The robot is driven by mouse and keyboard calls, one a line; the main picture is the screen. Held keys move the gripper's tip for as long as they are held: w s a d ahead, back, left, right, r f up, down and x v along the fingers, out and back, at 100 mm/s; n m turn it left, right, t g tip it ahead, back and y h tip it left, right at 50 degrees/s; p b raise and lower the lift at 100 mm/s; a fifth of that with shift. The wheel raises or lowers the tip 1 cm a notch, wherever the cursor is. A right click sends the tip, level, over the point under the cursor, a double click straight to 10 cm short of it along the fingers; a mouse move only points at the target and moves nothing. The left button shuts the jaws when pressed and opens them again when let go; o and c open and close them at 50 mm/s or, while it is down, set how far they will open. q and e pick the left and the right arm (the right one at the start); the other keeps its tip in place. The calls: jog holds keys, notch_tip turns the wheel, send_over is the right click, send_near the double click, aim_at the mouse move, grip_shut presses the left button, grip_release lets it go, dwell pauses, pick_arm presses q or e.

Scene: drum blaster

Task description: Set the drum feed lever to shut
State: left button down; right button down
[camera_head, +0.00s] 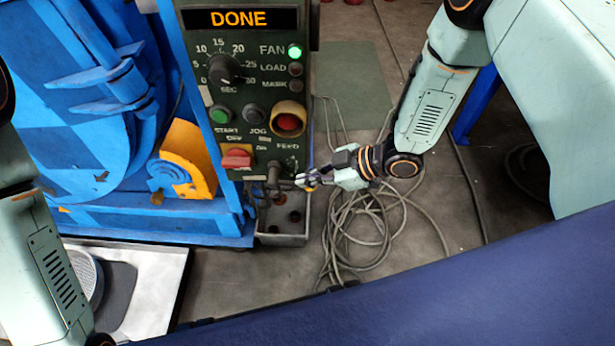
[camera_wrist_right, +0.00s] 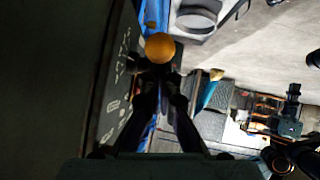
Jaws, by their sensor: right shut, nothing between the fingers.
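The control panel (camera_head: 250,100) stands at the upper middle of the head view. The dark feed lever (camera_head: 273,174) is at its lower edge, below the FEED label. My right gripper (camera_head: 303,181) is shut and empty, with its fingertips close to the lever's right side. I cannot tell whether they touch it or which setting the lever is at. In the right wrist view, my fingers (camera_wrist_right: 163,85) point at a round orange thing (camera_wrist_right: 160,47) just past their tips, beside the panel face. My left gripper is out of view; only my left arm shows.
The panel's display (camera_head: 239,18) reads DONE, and the green FAN lamp (camera_head: 295,51) is lit. The red switch (camera_head: 237,158) is left of the lever. A grey tray (camera_head: 282,238) is below. Loose cables (camera_head: 375,240) lie on the floor. The blue machine (camera_head: 70,100) fills the left.

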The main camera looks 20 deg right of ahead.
jog(key=shift+f, duration=0.2)
jog(key=shift+s+d+f+t+y+b, duration=0.15)
jog(key=shift+f+t+y+b, duration=0.15)
jog(key=shift+f+y+b, duration=0.55)
jog(key=shift+a+f+b, duration=0.2)
jog(key=shift+f+b, duration=0.15)
jog(key=shift+f, duration=1.55)
